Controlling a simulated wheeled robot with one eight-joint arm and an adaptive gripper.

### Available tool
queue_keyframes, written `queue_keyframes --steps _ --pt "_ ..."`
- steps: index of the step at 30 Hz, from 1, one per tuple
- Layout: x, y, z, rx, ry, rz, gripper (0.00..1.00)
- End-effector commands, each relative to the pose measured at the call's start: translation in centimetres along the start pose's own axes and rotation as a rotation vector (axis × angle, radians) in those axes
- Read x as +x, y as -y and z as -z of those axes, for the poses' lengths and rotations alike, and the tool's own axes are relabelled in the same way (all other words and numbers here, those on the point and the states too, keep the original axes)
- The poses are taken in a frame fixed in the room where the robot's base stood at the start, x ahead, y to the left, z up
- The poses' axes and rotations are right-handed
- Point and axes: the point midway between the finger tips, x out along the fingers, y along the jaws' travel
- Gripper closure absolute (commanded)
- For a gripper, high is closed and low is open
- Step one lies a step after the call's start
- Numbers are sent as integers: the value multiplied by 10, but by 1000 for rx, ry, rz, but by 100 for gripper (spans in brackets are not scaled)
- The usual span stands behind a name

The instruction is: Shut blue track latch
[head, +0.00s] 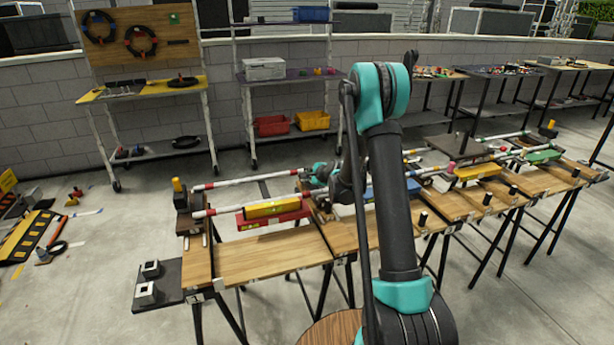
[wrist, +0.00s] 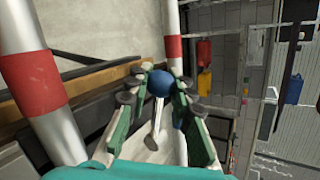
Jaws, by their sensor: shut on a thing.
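A round blue knob (wrist: 160,83), which looks like the blue latch's handle end, sits between the fingers of my gripper (wrist: 159,80) in the wrist view. The green-and-grey fingers are shut on it from both sides. A pale lever-like part shows below the knob, between the fingers. Two red-and-white rails, the left rail (wrist: 35,85) and the right rail (wrist: 172,47), pass on either side of the gripper. In the head view my arm hides much of the work area, and the latch cannot be made out there. The latch's base and catch are hidden, so its angle is unclear.
A wooden bench (head: 270,257) carries the rails, with a yellow block (head: 275,207) on a red one. A blue block (head: 390,190) lies farther right, partly behind my arm. Black posts stand along the benches.

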Motion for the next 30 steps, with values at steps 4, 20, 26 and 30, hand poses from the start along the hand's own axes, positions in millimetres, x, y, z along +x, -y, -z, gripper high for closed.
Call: queue_keyframes --steps 4,20,26,30 --pt "0 -1 1 -8 -6 0 100" --pt "0 -1 1 -8 -6 -1 56" --pt "0 -1 0 -8 -5 0 56" --pt "-4 -1 0 -7 -5 0 56"
